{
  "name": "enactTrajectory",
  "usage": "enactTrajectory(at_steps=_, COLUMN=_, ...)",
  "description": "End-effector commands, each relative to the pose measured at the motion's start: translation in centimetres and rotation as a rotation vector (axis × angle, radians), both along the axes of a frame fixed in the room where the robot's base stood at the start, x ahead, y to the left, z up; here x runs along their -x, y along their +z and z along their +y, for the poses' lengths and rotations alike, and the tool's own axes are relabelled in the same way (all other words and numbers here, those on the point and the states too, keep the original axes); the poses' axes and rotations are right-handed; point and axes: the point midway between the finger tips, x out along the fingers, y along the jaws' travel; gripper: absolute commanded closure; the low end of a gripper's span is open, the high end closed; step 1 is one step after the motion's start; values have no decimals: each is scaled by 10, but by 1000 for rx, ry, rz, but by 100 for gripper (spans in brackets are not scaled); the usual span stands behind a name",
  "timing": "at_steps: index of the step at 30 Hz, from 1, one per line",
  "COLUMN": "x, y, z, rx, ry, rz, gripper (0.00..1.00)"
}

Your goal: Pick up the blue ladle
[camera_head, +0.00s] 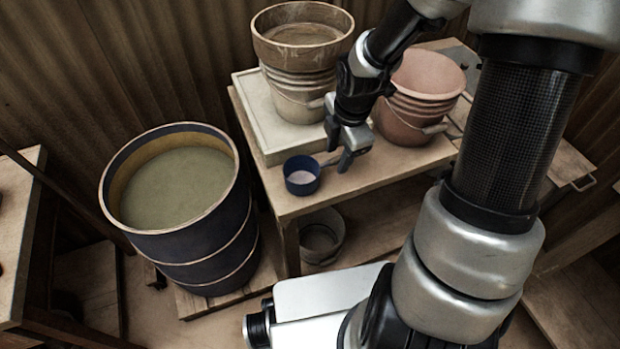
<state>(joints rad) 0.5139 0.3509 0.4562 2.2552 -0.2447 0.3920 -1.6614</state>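The blue ladle (302,176) sits on the wooden table's front left part, its round cup facing up with something pale inside. Its short handle points right, toward my gripper (340,161). My gripper comes down from above, its fingers spread apart at the handle's end. The handle's end lies at or between the fingers; I cannot tell if they touch it. The gripper looks open.
A pale slab on the table (379,178) carries a wooden-rimmed bucket (300,85). A reddish bucket (410,112) stands right of my gripper. A small bucket (322,250) sits under the table.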

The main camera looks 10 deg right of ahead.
Motion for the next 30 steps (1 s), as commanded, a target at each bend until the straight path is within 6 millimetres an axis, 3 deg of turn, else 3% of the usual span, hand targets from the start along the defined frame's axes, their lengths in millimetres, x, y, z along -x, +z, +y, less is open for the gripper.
enactTrajectory(at_steps=1, x=-1, y=-15, z=1, rx=0, ry=1, rz=2, gripper=61)
enactTrajectory(at_steps=4, x=-4, y=-29, z=2, rx=0, ry=2, rz=1, gripper=61)
enactTrajectory(at_steps=12, x=-6, y=-32, z=2, rx=0, ry=0, rz=-1, gripper=61)
enactTrajectory(at_steps=13, x=-6, y=-32, z=2, rx=0, ry=0, rz=-1, gripper=62)
enactTrajectory(at_steps=20, x=-6, y=-32, z=2, rx=0, ry=0, rz=-1, gripper=100)
enactTrajectory(at_steps=30, x=-6, y=-31, z=2, rx=-1, ry=-1, rz=-2, gripper=100)
